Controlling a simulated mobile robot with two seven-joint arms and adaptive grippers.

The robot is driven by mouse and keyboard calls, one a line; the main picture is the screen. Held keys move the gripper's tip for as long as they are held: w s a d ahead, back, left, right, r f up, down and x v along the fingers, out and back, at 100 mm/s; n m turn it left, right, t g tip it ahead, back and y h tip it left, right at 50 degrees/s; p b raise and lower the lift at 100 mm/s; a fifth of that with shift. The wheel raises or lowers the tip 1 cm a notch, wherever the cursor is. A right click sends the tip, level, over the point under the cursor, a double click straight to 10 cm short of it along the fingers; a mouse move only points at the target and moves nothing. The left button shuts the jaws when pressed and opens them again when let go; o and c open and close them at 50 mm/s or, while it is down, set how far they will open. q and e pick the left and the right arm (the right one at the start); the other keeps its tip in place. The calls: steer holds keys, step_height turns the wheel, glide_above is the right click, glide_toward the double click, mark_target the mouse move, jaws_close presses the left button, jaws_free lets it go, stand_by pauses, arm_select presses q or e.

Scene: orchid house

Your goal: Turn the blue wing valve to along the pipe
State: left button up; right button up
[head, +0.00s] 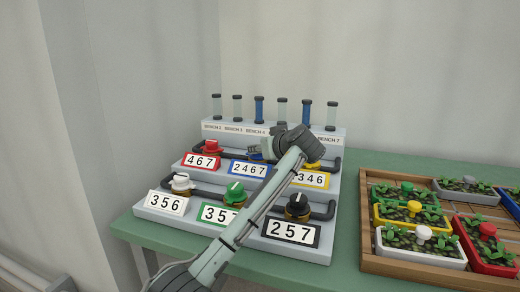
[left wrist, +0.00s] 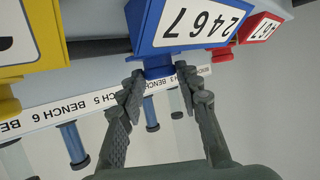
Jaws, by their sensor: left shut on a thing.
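The blue wing valve stands in the back row behind its blue-framed plate 2467 (head: 249,169). In the head view it is mostly hidden by my left gripper (head: 264,149), whose arm comes up from the bottom. In the left wrist view, which is upside down, the blue valve (left wrist: 158,69) shows below the plate, between the two fingers of my left gripper (left wrist: 158,88). The fingers are shut on it from both sides. Which way its wing points I cannot tell. My right gripper is not in view.
Red (head: 211,146), white (head: 180,182), green (head: 235,192), black (head: 297,204) and yellow (head: 313,166) valves with numbered plates stand close around, with dark pipes. Upright gauge tubes (head: 259,108) line the back. A wooden tray (head: 400,266) of plant boxes lies right.

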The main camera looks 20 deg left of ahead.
arm_select(q)
steer(key=shift+f+n+g+y, duration=0.2)
steer(key=shift+n+g+y, duration=0.2)
steer(key=shift+n+g, duration=0.1)
steer(key=o, duration=1.1)
steer(key=v, duration=1.2)
steer(key=shift+d, duration=0.1)
